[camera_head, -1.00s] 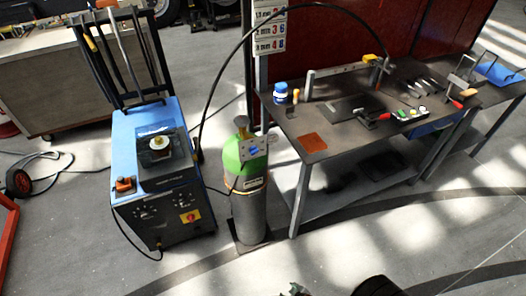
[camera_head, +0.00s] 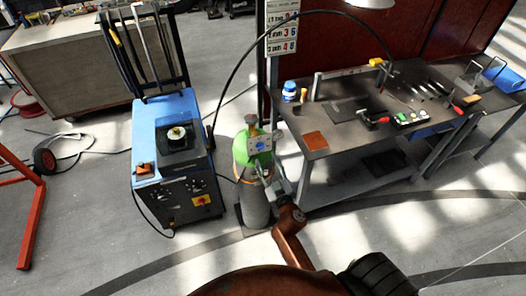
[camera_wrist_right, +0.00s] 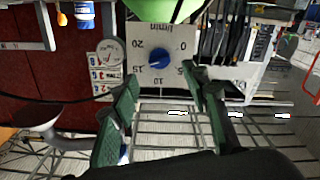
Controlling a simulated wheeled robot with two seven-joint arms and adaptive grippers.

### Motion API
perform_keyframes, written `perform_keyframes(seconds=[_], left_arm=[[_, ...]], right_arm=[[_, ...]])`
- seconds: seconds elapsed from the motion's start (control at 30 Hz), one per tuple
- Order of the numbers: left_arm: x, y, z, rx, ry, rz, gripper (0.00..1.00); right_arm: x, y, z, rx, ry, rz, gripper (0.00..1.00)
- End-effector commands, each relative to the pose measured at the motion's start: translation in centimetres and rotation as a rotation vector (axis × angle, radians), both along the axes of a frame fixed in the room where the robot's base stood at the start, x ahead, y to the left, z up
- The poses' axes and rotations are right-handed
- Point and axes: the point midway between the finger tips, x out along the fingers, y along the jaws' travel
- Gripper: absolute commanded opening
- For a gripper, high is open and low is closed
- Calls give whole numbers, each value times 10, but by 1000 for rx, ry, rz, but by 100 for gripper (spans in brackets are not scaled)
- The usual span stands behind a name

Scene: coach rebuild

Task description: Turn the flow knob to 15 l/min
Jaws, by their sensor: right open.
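The blue flow knob (camera_wrist_right: 162,58) sits on a white dial plate (camera_wrist_right: 141,45) in the right wrist view, which shows the dial's figures tilted or upside down. The marks read 0, 5, 10, 15 and 20 with "l/min". In the head view the plate (camera_head: 261,143) is on the front of the green-topped gas cylinder (camera_head: 255,207). My right gripper (camera_wrist_right: 165,108) is open and empty. Its green fingers are apart, with the knob beyond them and between their lines. In the head view my right gripper (camera_head: 273,180) is just below the plate. My left gripper is not in view.
A blue welding machine (camera_head: 165,115) stands left of the cylinder. A workbench (camera_head: 345,143) with tools stands close on its right. A black hose (camera_head: 240,65) arches above the cylinder. The floor in front is clear.

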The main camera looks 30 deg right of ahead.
Motion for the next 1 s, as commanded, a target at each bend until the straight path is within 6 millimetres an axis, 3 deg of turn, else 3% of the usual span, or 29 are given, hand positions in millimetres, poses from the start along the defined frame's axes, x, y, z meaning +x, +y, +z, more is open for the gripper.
perform_keyframes(seconds=[0.2,0.4,0.73,1.0], left_arm=[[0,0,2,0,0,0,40],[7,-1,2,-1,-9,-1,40],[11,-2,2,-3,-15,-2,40],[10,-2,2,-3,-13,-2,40]], right_arm=[[35,-8,1,0,-1,1,42],[52,-13,-1,0,1,1,42],[55,-13,-1,0,1,1,41],[55,-13,-1,1,2,0,23]])
